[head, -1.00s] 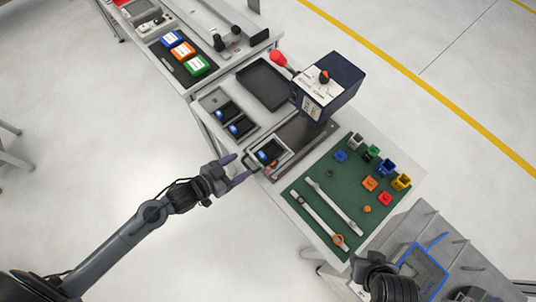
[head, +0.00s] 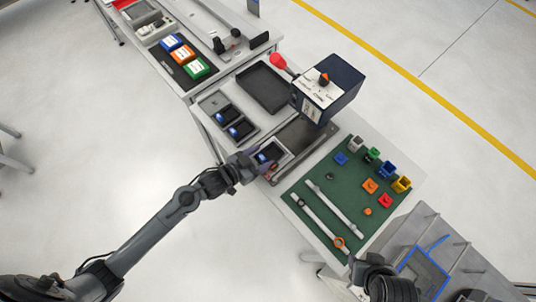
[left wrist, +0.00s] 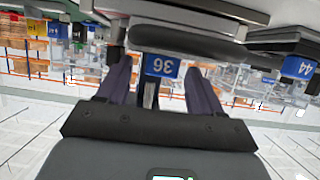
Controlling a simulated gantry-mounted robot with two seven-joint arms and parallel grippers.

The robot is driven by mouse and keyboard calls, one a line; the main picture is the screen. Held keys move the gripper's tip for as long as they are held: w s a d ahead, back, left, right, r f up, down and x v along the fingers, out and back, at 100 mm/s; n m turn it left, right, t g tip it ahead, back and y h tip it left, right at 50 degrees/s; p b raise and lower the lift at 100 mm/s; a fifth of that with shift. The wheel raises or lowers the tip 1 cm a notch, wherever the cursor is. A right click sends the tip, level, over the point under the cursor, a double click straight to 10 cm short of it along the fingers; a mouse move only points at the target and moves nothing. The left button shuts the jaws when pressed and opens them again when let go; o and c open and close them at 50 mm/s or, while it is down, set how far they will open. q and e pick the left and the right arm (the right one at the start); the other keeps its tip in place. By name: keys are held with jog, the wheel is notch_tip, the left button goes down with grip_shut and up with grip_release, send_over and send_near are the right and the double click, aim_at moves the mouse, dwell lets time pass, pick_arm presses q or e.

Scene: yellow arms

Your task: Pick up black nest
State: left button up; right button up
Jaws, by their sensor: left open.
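The black nest (head: 269,155) with a blue label sits in a light metal frame at the front edge of the workbench, below the press. In the left wrist view its dark body and blue tag marked 36 (left wrist: 162,66) show upside down. My left gripper (head: 257,165) is at the front edge of this nest, with its purple fingers open. In the left wrist view the open gripper (left wrist: 160,85) has one finger on each side of the tag. I cannot tell whether the fingers touch the nest. Only dark parts of my right arm show at the bottom right.
Two more black nests (head: 228,114) lie on a plate to the left, near an empty black tray (head: 263,86). The dark blue press (head: 338,86) with a red knob stands behind. A green mat (head: 325,178) with coloured blocks and watch straps lies right.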

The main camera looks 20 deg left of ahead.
pick_arm(q)
jog(key=shift+c, duration=0.5)
grip_shut()
jog(key=shift+r, duration=0.1)
